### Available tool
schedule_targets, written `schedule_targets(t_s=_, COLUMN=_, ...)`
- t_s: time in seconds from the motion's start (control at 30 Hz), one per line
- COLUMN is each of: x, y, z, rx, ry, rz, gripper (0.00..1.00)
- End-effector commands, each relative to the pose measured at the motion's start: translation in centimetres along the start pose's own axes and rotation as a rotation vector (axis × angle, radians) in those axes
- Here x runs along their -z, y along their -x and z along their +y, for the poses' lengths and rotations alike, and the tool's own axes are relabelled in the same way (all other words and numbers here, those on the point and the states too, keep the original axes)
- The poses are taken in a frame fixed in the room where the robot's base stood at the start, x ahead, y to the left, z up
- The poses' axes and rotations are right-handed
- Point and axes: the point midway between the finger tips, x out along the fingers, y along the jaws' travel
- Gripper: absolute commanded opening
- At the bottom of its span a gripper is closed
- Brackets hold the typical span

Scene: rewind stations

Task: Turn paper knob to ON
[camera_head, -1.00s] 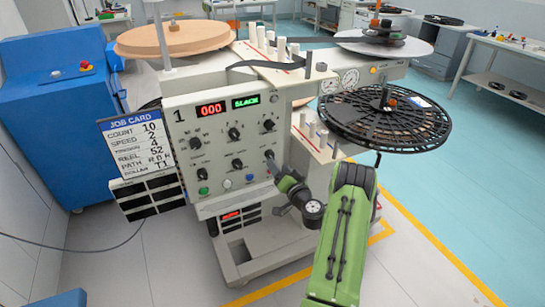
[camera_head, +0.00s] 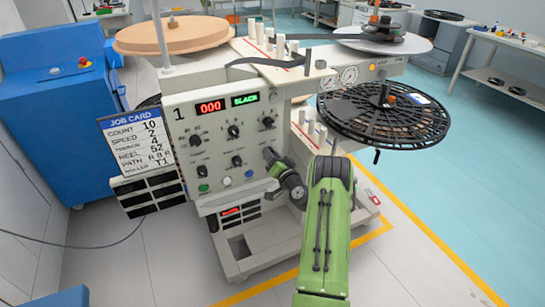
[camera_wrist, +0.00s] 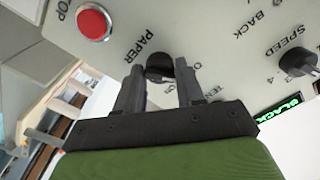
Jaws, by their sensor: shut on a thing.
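The paper knob (camera_wrist: 159,66) is a dark round knob on the pale panel, beside the printed word PAPER in the wrist view. My gripper (camera_wrist: 161,70) is shut on it, one finger on each side. The fingers hide part of the knob and the small lettering around it, so I cannot tell which position it points to. In the head view my gripper (camera_head: 269,156) reaches the lower right of the control panel (camera_head: 215,172), and my wrist hides the knob.
A red stop button (camera_wrist: 93,23) and the speed knob (camera_wrist: 298,62) are near my fingers. A green display reads SLACK (camera_head: 244,99). The black reel (camera_head: 384,112) overhangs at the right. A job card (camera_head: 133,145) hangs at the left.

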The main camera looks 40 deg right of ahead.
Motion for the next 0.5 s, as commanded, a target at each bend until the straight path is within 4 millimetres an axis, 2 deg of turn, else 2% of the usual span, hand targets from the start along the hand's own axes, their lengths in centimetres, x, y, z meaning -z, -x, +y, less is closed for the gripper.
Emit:
schedule_targets(t_s=0.27, x=-0.01, y=0.03, z=0.09, rx=-0.001, ry=-0.047, rz=0.000, gripper=0.07)
schedule_targets(t_s=0.5, x=-0.01, y=0.04, z=0.16, rx=-0.001, ry=-0.194, rz=0.001, gripper=0.07)
